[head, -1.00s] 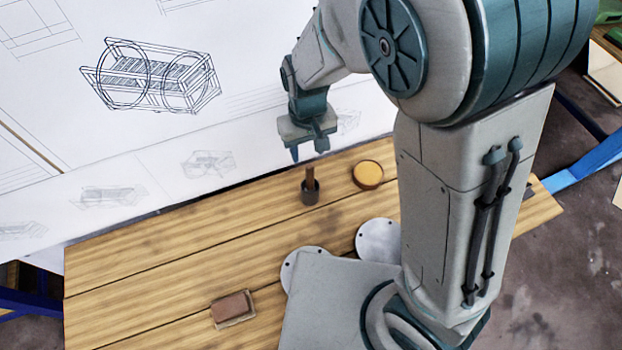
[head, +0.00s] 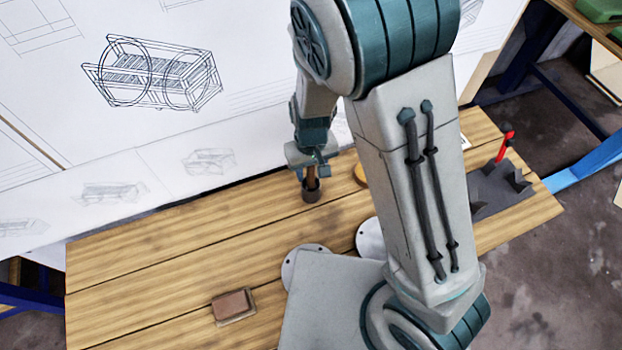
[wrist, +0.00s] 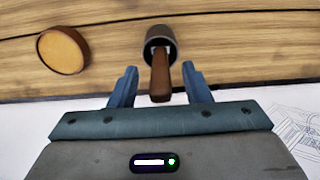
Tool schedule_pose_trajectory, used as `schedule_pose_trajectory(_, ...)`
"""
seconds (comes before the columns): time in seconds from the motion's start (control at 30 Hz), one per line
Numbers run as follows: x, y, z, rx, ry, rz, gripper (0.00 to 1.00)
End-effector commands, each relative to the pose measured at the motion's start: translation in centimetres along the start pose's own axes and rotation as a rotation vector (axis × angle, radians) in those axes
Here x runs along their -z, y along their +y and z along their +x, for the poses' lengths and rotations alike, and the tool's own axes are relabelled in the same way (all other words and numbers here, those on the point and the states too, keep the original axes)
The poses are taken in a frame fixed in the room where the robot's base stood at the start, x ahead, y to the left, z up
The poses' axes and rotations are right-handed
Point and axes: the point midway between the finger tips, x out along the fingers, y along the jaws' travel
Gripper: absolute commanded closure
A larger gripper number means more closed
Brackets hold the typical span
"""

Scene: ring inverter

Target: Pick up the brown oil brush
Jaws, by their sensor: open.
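The brown oil brush (head: 312,177) stands upright in a small dark cup (head: 311,195) near the back edge of the wooden table. In the wrist view the brush handle (wrist: 160,80) points toward my gripper, with its lower end inside the cup (wrist: 160,44). My gripper (head: 310,172) is at the handle in the head view. In the wrist view my gripper (wrist: 159,84) is open, with one blue finger on each side of the handle and a visible gap to both. The brush's bristles are hidden in the cup.
A round yellow-topped brown container (wrist: 63,50) stands beside the cup; my arm partly hides it in the head view (head: 361,174). A brown block (head: 234,305) lies at the front left of the table (head: 170,255). A dark grey holder with a red item (head: 500,185) is at right.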

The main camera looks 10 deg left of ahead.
Motion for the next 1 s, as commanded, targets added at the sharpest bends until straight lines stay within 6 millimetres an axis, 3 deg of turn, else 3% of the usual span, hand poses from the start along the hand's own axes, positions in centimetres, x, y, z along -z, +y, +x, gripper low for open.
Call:
schedule_pose_trajectory(0.03,0.0,0.0,0.0,0.0,0.0,0.0,0.65)
schedule_pose_trajectory(0.17,0.0,0.0,0.0,0.0,0.0,0.0,1.0)
schedule_pose_trajectory(0.57,0.1,-0.1,-0.8,0.001,0.003,-0.002,1.0)
schedule_pose_trajectory(1.0,0.1,0.0,-8.2,0.002,0.005,-0.002,1.0)
